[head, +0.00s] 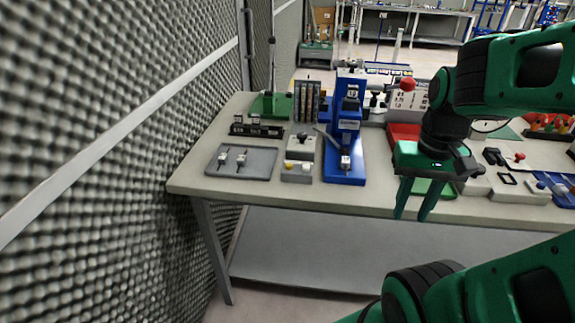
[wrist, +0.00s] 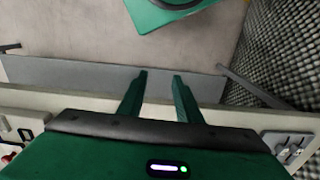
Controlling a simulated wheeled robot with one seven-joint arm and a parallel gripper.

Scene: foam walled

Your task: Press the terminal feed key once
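A small grey box (head: 297,171) with a yellow button (head: 289,165) and a reddish button (head: 306,166) sits near the table's front edge, left of the blue press (head: 345,140). No label is legible, so I cannot tell which button is the terminal feed key. My gripper (head: 416,206) is well to the right of the box and points down by the table's front edge. In the wrist view my gripper (wrist: 159,80) has its two fingers apart with nothing between them. The grey box is not identifiable in the wrist view.
A grey tray (head: 262,175) with two small parts lies left of the box. A black block row (head: 256,131) and a green fixture (head: 271,104) stand behind. A foam wall (head: 110,180) closes off the left. More fixtures stand on the table (head: 385,200) to the right.

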